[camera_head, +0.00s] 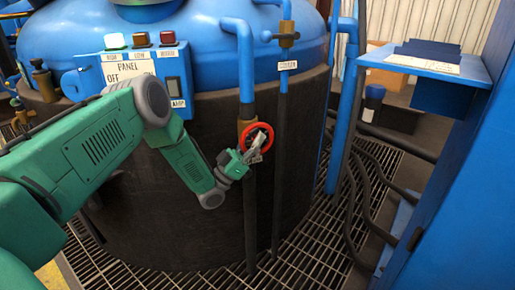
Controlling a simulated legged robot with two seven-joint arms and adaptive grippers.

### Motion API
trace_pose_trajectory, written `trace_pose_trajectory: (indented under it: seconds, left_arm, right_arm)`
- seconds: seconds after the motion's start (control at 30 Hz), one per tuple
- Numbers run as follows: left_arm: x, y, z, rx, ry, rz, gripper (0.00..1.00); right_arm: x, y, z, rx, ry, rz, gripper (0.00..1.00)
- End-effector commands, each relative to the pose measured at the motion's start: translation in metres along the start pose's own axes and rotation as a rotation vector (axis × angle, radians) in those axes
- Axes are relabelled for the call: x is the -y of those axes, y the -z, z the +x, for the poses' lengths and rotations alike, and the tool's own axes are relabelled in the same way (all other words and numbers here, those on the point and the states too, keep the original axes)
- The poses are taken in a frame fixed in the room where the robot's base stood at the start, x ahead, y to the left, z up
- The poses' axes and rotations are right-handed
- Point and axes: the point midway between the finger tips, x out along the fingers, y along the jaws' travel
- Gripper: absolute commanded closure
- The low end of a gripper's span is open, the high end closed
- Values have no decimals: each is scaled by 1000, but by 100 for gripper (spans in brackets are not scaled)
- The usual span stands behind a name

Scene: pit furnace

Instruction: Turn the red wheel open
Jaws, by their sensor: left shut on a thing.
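The red wheel (268,131) is a small ring on a brass valve body, on a blue pipe (245,65) that runs down the front of the furnace. My green left arm comes in from the left. Its gripper (257,147) is at the wheel and shut on its rim. The fingers cover the lower middle of the wheel. My right gripper does not show.
The blue and dark furnace tank (150,225) fills the middle. A panel box (128,78) with lamps is on its front. A second thin pipe (280,150) stands just right of the wheel. A blue cabinet with a shelf (437,66) is at right. Floor grating (310,240) lies below.

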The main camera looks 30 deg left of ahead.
Motion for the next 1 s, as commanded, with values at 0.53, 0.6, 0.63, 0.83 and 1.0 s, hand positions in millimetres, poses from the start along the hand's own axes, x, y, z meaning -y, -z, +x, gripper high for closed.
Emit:
trace_pose_trajectory:
  seconds: [0.53,0.6,0.63,0.83,1.0]
  left_arm:
    - [0,-2,-4,-45,2,-2,100]
    - [0,-2,-4,-45,2,-2,100]
    - [0,-2,-4,-45,2,-2,100]
    - [0,-1,-3,-48,1,-2,78]
    - [0,0,-4,-51,1,-1,78]
  right_arm:
    - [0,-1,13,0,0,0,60]
    - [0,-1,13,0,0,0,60]
    - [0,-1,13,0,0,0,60]
    - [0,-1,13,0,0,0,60]
    - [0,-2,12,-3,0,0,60]
